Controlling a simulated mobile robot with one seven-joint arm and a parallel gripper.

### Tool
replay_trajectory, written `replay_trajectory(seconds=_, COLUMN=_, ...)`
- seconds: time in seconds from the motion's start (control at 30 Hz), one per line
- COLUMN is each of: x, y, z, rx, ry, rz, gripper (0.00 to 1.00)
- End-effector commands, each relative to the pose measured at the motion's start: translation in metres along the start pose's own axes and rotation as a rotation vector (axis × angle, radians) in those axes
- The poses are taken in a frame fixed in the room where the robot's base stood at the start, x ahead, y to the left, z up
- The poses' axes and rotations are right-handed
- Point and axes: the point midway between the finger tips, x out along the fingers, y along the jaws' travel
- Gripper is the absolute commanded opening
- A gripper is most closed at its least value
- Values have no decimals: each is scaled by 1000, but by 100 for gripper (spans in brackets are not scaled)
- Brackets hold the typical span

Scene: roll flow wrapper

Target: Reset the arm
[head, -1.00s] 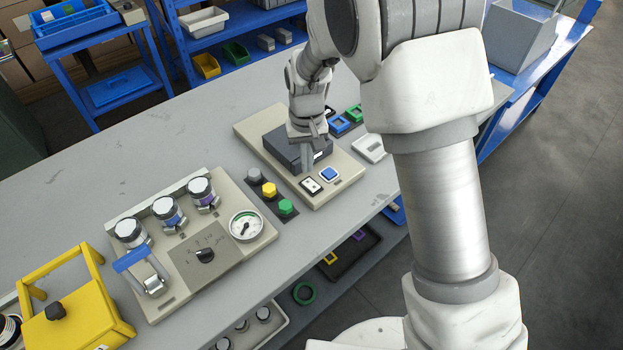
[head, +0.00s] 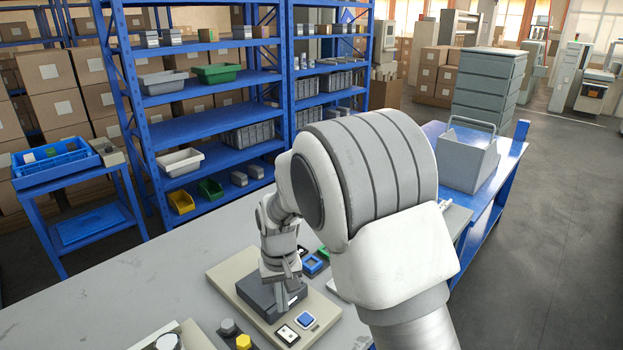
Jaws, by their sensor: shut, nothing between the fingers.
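My gripper (head: 281,297) is at the end of my arm, low over the beige panel (head: 229,291) on the grey workbench. It is shut with nothing seen in it. Whether my fingertips touch the box or the panel I cannot tell. My arm hides part of the bench to the right.
A grey button (head: 228,327) and a yellow button (head: 243,342) stand left of the panel. Blue shelving (head: 196,126) stands beyond the bench. The bench (head: 110,299) is clear at left.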

Motion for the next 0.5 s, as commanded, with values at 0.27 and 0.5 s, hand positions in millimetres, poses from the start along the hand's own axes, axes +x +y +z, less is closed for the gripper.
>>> replay_trajectory(seconds=0.27, x=-66, y=34, z=21, rx=53, ry=74, rz=-26, gripper=0)
replay_trajectory(seconds=0.5, x=-123, y=68, z=56, rx=103, ry=150, rz=-38, gripper=0)
